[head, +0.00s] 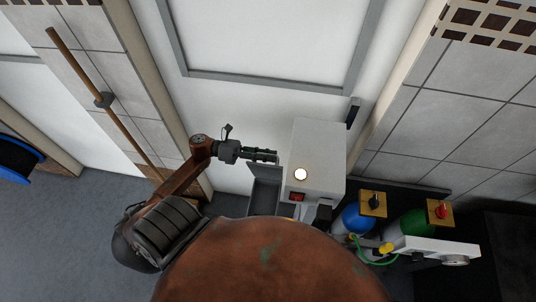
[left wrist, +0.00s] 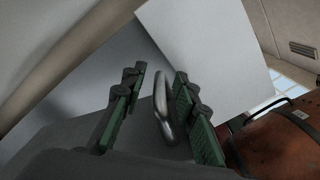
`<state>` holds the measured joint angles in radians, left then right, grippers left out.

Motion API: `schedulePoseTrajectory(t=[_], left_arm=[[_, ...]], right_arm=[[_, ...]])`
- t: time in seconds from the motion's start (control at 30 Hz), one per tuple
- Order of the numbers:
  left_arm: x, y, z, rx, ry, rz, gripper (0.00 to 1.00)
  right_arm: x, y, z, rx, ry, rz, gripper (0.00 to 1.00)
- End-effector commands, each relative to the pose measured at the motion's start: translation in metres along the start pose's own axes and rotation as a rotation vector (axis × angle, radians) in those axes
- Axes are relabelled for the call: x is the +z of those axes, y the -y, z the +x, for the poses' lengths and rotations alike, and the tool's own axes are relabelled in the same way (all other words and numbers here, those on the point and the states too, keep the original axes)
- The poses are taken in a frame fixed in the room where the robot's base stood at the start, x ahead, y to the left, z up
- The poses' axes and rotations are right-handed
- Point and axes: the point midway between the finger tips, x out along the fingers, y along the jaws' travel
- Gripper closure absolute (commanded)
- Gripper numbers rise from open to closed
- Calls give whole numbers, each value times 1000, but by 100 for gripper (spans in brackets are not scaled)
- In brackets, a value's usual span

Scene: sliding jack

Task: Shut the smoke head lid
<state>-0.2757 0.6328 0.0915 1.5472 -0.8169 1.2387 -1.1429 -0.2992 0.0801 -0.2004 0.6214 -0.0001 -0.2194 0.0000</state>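The smoke head looks like a pale box (head: 318,150) with a round lit lamp and a red switch on its front. A grey panel, which looks like its lid (head: 266,190), stands out open at the box's left side. My left gripper (head: 275,156) is at the box's upper left, above the panel. In the left wrist view, its green fingers (left wrist: 158,108) are apart, with a curved metal handle (left wrist: 163,106) between them, nearer the right finger. No grip on the handle shows. What the handle is fixed to is hard to tell. My right gripper is not in view.
A blue cylinder (head: 356,220) and a green cylinder (head: 414,224) with valve knobs stand right of the box. A white wall panel (head: 270,40) is behind. My brown body hides the bottom middle.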

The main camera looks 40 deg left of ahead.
Motion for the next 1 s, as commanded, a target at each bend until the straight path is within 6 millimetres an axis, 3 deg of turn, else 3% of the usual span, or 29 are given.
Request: schedulePoseTrajectory(t=[0.2,0.6,1.0], left_arm=[[0,0,0,0,0,-1,73],[-1,-1,0,2,-1,-2,100],[-3,-2,-1,4,-3,-4,100]], right_arm=[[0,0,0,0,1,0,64],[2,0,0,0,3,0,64],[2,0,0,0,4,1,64]])
